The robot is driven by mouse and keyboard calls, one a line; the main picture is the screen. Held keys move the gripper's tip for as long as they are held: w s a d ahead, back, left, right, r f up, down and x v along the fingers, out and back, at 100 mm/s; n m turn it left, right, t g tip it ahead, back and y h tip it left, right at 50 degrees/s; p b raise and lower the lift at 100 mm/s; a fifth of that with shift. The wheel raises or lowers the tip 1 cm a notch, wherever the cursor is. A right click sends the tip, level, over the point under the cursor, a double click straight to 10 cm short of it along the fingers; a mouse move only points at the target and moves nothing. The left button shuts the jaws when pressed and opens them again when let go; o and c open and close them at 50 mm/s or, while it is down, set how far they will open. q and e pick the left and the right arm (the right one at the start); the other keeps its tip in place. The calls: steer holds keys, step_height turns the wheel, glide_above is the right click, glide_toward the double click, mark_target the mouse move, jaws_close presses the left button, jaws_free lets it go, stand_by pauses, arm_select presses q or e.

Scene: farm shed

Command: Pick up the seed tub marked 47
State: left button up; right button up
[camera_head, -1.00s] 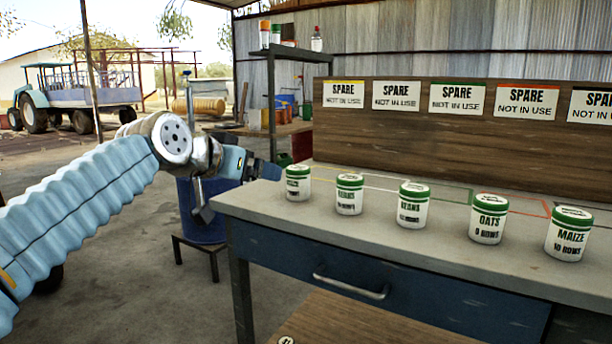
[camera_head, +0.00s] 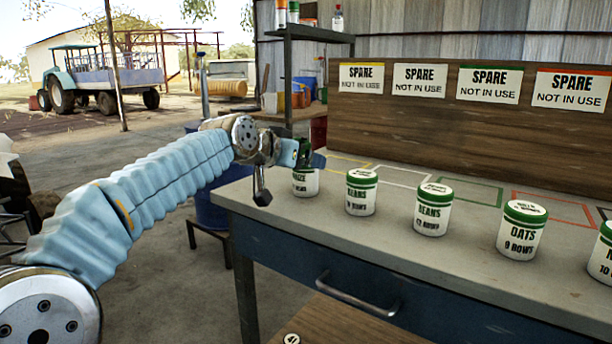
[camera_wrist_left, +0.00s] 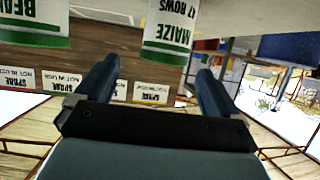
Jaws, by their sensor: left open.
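The leftmost white tub with a green lid (camera_head: 305,185) stands upright on the grey workbench (camera_head: 400,235), its top partly hidden by my left gripper (camera_head: 288,176). In the left wrist view, upside down, this tub (camera_wrist_left: 168,32) reads MAIZE with what looks like 47 ROWS below. My left gripper (camera_wrist_left: 157,72) is open, pointing at the tub. The tub shows in the gap ahead of the fingers; I see no grip on it. A BEANS tub (camera_wrist_left: 34,22) is beside it. My right gripper is not in view.
To the right stand a second tub (camera_head: 361,192), a BEANS tub (camera_head: 433,209), an OATS tub (camera_head: 522,230) and another at the edge. A wooden board (camera_head: 440,118) with SPARE signs closes the back. A blue barrel (camera_head: 208,208) stands left of the bench.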

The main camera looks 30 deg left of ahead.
arm_select(q)
steer(key=x, duration=0.5)
steer(key=shift+a+p, duration=0.2)
steer(key=shift+p, duration=0.2)
steer(key=c, duration=1.2)
